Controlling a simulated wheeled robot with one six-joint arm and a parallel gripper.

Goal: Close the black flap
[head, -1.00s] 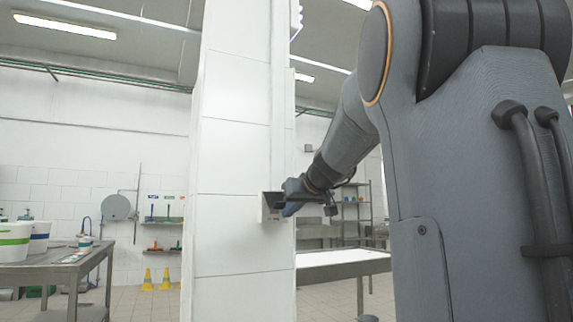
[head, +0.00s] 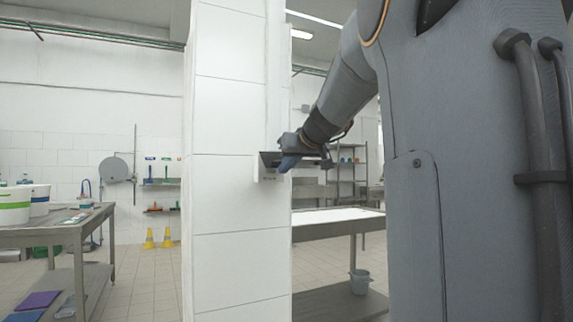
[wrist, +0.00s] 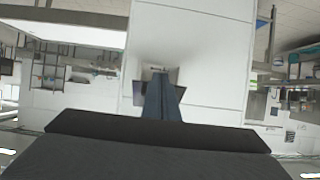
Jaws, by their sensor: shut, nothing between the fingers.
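The black flap (head: 268,158) is a small dark plate on a white wall-mounted box (head: 257,170) on the tiled pillar. In the wrist view, dark parts of the flap (wrist: 139,92) show on both sides of my fingers, which hide its middle. My gripper (head: 286,167) is at the box, with its blue-grey fingers shut and empty. In the wrist view my gripper (wrist: 159,76) points straight at the box, its tips overlapping the flap. I cannot tell whether they touch it, or the flap's exact angle.
The white tiled pillar (head: 230,200) stands in the middle. A table with a pale top (head: 335,217) is behind it on the right, with a bucket (head: 360,281) below. A metal table (head: 60,236) with tubs is on the left.

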